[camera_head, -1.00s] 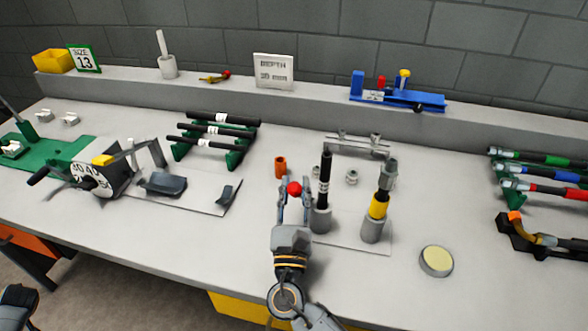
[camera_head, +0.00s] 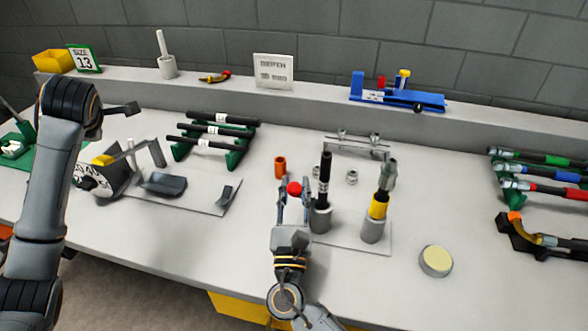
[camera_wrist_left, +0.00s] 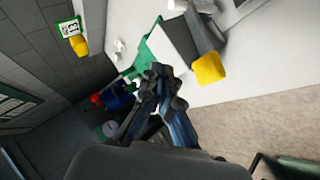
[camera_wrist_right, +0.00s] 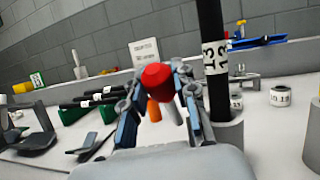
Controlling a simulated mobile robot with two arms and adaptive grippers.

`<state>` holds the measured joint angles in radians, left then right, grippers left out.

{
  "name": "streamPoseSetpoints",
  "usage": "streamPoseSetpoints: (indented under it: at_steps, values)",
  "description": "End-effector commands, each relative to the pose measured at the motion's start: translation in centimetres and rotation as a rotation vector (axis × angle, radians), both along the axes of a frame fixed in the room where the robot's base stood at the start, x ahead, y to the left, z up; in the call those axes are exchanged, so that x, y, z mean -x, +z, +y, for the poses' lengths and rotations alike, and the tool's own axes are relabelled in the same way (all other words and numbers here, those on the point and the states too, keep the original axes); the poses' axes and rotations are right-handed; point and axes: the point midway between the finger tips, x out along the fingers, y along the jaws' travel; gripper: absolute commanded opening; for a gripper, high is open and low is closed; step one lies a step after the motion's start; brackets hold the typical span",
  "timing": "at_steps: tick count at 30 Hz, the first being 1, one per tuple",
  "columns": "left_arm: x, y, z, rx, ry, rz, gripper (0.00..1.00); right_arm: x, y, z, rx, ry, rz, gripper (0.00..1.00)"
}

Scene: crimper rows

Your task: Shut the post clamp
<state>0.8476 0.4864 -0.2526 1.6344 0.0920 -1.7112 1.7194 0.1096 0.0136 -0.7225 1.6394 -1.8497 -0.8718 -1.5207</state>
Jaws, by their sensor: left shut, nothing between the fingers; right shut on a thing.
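My right gripper (camera_head: 294,184) is shut on a red ball knob (camera_head: 295,189), just left of a grey post cup (camera_head: 320,219). The right wrist view shows the red knob (camera_wrist_right: 157,82) between the fingertips; whatever carries it is mostly hidden. A black hose (camera_head: 324,170) with a white numbered band stands upright in that cup. A second grey cup (camera_head: 372,231) to its right holds a yellow-banded piece (camera_head: 379,206). I cannot tell whether the clamp grips the hose. My left gripper (camera_wrist_left: 158,82) is shut and empty, raised over the left of the bench.
An orange tube (camera_head: 280,167) stands behind my right gripper. A hose rack (camera_head: 235,157) and a dial device (camera_head: 100,185) are on the left. A round pale-topped disc (camera_head: 436,260) lies right of the posts. Bare bench surrounds it.

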Motion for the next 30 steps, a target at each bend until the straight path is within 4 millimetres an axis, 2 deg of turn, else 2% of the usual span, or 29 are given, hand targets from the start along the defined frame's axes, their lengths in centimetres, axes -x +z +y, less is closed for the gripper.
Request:
streamPoseSetpoints:
  at_steps: [1,4,5,6,9,12,15,19,22,26,30]
  values:
    - [-0.4,1.9,-4.6,0.046,-0.05,-0.024,0.0,0.0,0.0,0.0,-0.002,0.002,0.001,0.0]
    - [-0.2,4.1,-13.3,0.08,-0.217,0.012,0.0,0.0,0.0,0.0,-0.002,0.002,0.001,0.0]
    - [0.0,4.6,-15.9,0.07,-0.294,0.037,0.0,0.0,0.0,0.0,-0.002,0.002,0.001,0.0]
    - [0.4,5.0,-19.4,0.042,-0.414,0.083,0.0,0.0,0.0,0.0,-0.002,0.002,0.001,0.0]
    - [2.0,5.5,-27.5,-0.084,-0.762,0.214,0.0,0.0,0.0,0.0,-0.002,0.002,0.001,0.0]
    - [4.1,5.6,-33.1,-0.215,-1.06,0.315,0.0,0.0,0.0,0.0,-0.002,0.001,0.001,0.0]
    - [6.3,5.8,-37.3,-0.331,-1.305,0.389,0.0,0.0,0.0,0.0,-0.002,0.001,0.001,0.0]
    - [8.5,5.8,-40.5,-0.443,-1.522,0.451,0.0,0.0,0.0,0.0,-0.002,0.001,0.001,0.0]
    - [9.5,5.8,-41.7,-0.49,-1.612,0.476,0.0,0.0,0.0,0.0,-0.002,0.0,0.001,0.0]
    - [9.6,5.1,-42.2,-0.51,-1.651,0.488,0.0,0.0,-0.1,0.0,-0.002,0.0,0.001,0.0]
    - [8.9,3.0,-42.5,-0.508,-1.651,0.492,0.0,0.0,-0.1,0.0,-0.002,0.0,0.001,0.0]
